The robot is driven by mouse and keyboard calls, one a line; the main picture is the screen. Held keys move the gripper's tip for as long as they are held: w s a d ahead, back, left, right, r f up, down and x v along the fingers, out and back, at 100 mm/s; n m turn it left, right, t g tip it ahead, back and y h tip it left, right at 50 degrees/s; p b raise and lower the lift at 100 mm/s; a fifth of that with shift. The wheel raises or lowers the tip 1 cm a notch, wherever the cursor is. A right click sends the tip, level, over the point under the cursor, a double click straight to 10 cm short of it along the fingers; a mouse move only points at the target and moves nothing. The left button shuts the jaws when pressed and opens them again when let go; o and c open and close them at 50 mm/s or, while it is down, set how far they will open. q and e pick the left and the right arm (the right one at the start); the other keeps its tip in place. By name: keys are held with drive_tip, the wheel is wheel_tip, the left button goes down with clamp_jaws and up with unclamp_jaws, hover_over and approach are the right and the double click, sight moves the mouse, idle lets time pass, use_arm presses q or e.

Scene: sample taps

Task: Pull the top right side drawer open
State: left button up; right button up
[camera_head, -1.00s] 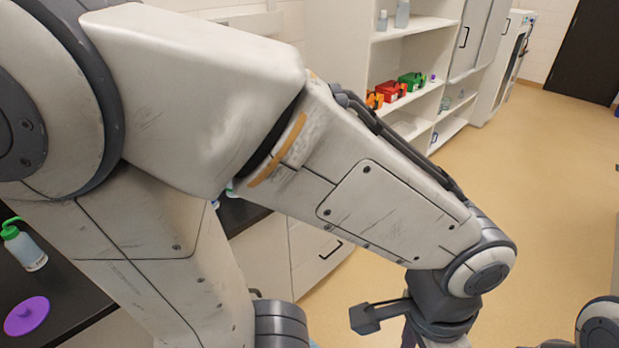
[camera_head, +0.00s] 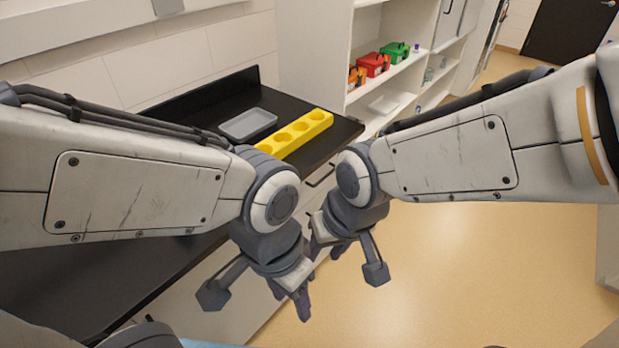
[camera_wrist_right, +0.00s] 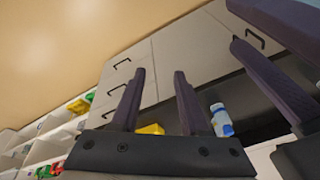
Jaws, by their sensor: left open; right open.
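The top right drawer front (camera_head: 311,198) is pale and sits just under the dark counter edge. Its dark bar handle (camera_head: 320,175) shows near the counter corner, and it looks shut. In the right wrist view, several dark handles show on the pale fronts, the one by the counter (camera_wrist_right: 107,114) left of my fingers. My right gripper (camera_head: 328,252) is open in front of the drawer fronts, with nothing between its fingers (camera_wrist_right: 159,74). My left gripper (camera_head: 290,303) is open, lower and nearer; its fingers (camera_wrist_right: 232,25) also show in the right wrist view. Neither touches a handle visibly.
A yellow rack (camera_head: 296,132) and a grey tray (camera_head: 248,123) stand on the black counter (camera_head: 240,92). A white shelf unit (camera_head: 328,60) with red (camera_head: 374,63) and green cases (camera_head: 395,50) stands behind. The floor (camera_head: 450,265) at right is clear. My two grippers are close together.

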drive_tip(key=w+a+f+m+t+y+b, duration=0.1)
drive_tip(key=w+a+f+m+t+b, duration=0.2)
drive_tip(key=w, duration=0.4)
drive_tip(key=w+a+f+m+b, duration=0.2)
drive_tip(key=w+f, duration=0.4)
drive_tip(key=w, duration=0.1)
drive_tip(key=m+t+h+b, duration=0.1)
drive_tip(key=m+t+b, duration=1)
drive_tip(key=m, duration=0.3)
approach(325, 177)
use_arm(q)
wheel_tip(325, 177, down, 18)
drive_tip(key=shift+r, duration=0.15)
use_arm(e)
drive_tip(key=x, duration=1)
drive_tip(key=shift+w+f, duration=0.1)
drive_tip(key=shift+f, duration=0.15)
clamp_jaws()
